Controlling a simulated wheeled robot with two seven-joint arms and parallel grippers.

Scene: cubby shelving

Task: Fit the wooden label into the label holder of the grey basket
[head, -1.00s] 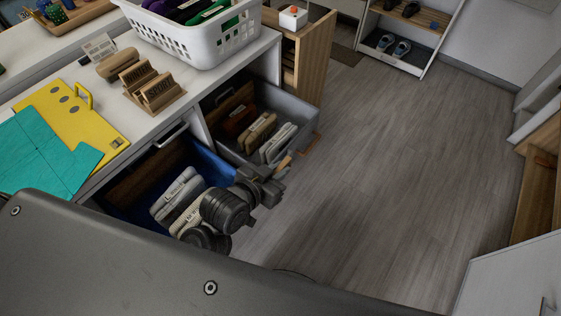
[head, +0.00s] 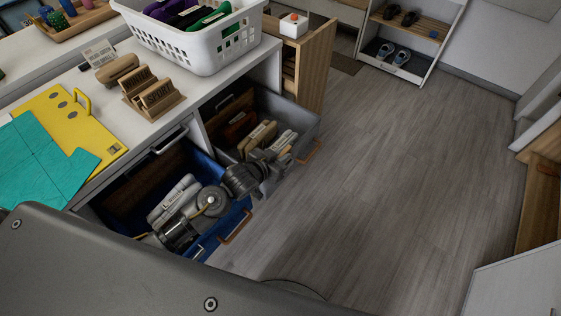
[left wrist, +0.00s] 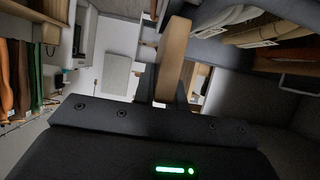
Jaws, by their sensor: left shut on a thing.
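The grey basket (head: 309,126) is pulled out of the shelving and holds several folded items. My left gripper (head: 274,173) is at its front side, close to the basket's front wall. In the left wrist view the gripper is shut on a flat wooden piece, the wooden label (left wrist: 172,62), which points away from the wrist. In the head view the label is hidden or too small to make out at the gripper. The grey basket's label holder is hidden behind my gripper and arm. My right gripper is not in view.
A blue basket (head: 204,247) with a brown handle stands pulled out under my left arm. The counter above carries a white laundry basket (head: 198,47), a wooden stand (head: 154,99) and a yellow board (head: 62,116). The floor (head: 400,150) to the right is clear.

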